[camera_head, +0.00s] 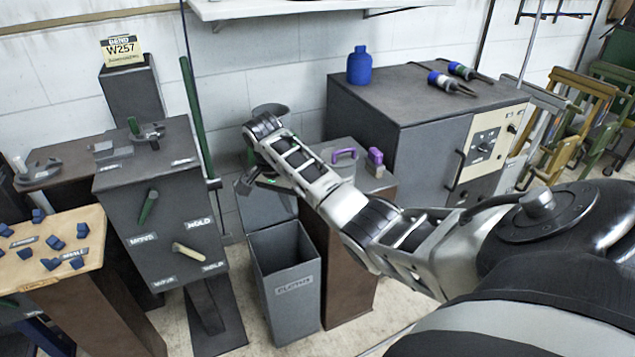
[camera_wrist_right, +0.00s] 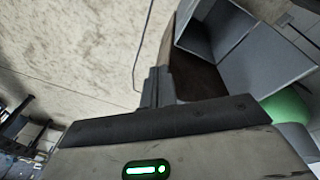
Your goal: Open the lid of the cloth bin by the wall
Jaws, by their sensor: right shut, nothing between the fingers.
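The cloth bin (camera_head: 294,302) is a tall grey box with a label on its front, standing on the floor near the wall. Its top is open, and I see into its dark inside. Its lid (camera_head: 262,212) stands raised at the back edge, a grey panel partly hidden by my arm. My right gripper (camera_head: 247,184) is shut and empty, at the raised lid's upper left; I cannot tell whether it touches it. The right wrist view shows an open grey box (camera_wrist_right: 235,45), apparently the bin, at the upper right. My left gripper is not in view.
A grey cabinet with levers (camera_head: 155,215) stands left of the bin, with a green pole (camera_head: 195,110) behind it. A brown stand with purple handles (camera_head: 343,154) is close on the right. A large grey cabinet (camera_head: 400,130) is beyond. Some floor is free in front.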

